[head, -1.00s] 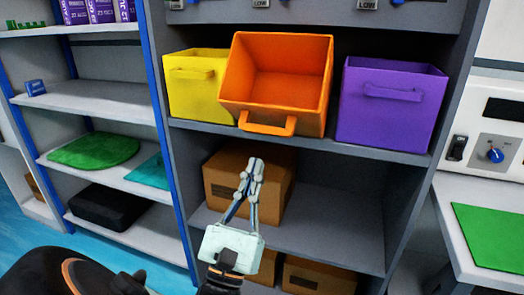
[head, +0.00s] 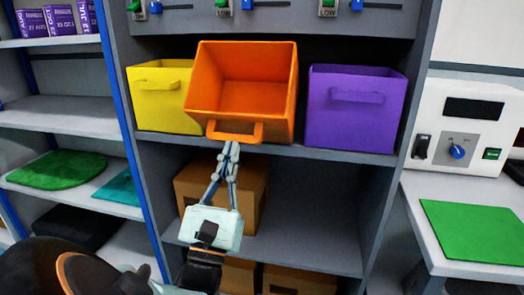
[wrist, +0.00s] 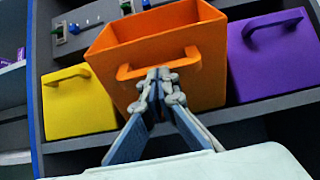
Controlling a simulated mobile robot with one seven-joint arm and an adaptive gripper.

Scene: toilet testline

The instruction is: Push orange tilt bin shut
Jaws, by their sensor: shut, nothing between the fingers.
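The orange tilt bin (head: 241,77) is tilted forward and open on the shelf, between a yellow bin and a purple bin. Its handle (head: 234,131) sticks out at the lower front. In the wrist view the orange bin (wrist: 205,58) fills the middle, with its handle (wrist: 158,63) just above my fingertips. My gripper (head: 231,148) is shut and empty, pointing up, with its tips at or just below the handle. In the wrist view my gripper (wrist: 159,75) overlaps the handle's lower edge; I cannot tell whether it touches.
The yellow bin (head: 163,96) stands close on the left, the purple bin (head: 352,108) on the right. The shelf edge (head: 350,157) runs beneath them. A cardboard box (head: 245,195) sits on the shelf below. A panel with switches (head: 270,22) is above.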

